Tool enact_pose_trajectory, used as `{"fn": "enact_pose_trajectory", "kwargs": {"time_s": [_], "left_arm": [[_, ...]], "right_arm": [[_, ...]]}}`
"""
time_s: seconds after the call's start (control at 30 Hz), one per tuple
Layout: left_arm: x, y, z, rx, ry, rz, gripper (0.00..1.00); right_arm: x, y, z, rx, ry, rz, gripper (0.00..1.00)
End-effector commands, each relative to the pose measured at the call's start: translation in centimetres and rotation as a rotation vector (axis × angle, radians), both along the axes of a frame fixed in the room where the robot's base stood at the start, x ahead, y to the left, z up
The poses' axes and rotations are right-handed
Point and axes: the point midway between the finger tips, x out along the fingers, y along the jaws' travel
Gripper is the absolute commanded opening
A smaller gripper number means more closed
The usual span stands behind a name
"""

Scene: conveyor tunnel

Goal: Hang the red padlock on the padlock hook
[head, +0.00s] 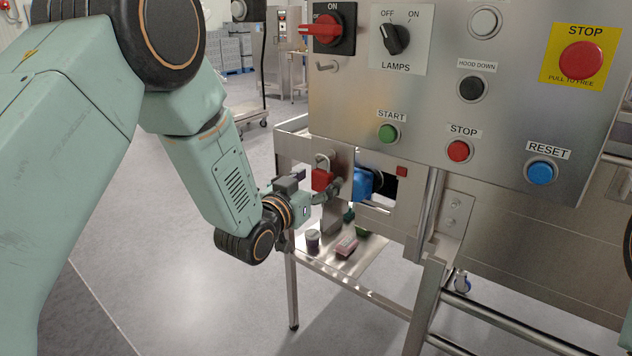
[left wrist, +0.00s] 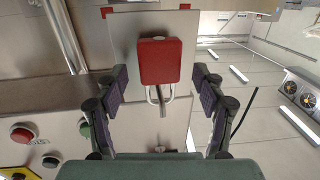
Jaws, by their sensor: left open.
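The red padlock (head: 322,179) hangs body down in front of a metal plate below the control panel. In the left wrist view, which is upside down, the padlock (left wrist: 160,61) shows with a peg (left wrist: 163,107) at its silver shackle. My left gripper (head: 314,190) is open at the padlock. In the left wrist view its fingers (left wrist: 160,78) stand on both sides of the padlock with gaps. A small metal hook (head: 327,67) is on the panel under the red ON switch, with nothing on it. My right gripper is out of view.
The control panel (head: 440,95) with buttons and switches is above the gripper. A blue object (head: 362,184) is just right of the padlock. A low metal shelf (head: 372,267) below holds a cup (head: 312,241) and a pinkish block (head: 346,246). Open floor lies left.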

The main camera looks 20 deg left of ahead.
Motion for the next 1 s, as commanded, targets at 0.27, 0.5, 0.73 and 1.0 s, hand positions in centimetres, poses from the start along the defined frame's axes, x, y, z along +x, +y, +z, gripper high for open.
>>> {"fn": "enact_pose_trajectory", "kwargs": {"time_s": [0.27,0.5,0.73,1.0], "left_arm": [[-0.2,0.0,0.0,-0.001,0.001,0.0,0.7],[-2.9,0.7,0.1,-0.002,0.004,0.001,0.7],[-7.2,1.6,0.3,-0.004,0.003,0.003,0.7],[-10.9,2.4,0.5,-0.003,0.002,0.002,0.7]], "right_arm": [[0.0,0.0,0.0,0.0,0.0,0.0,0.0],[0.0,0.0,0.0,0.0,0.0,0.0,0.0],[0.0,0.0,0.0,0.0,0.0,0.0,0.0],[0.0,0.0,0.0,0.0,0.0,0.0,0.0]]}}
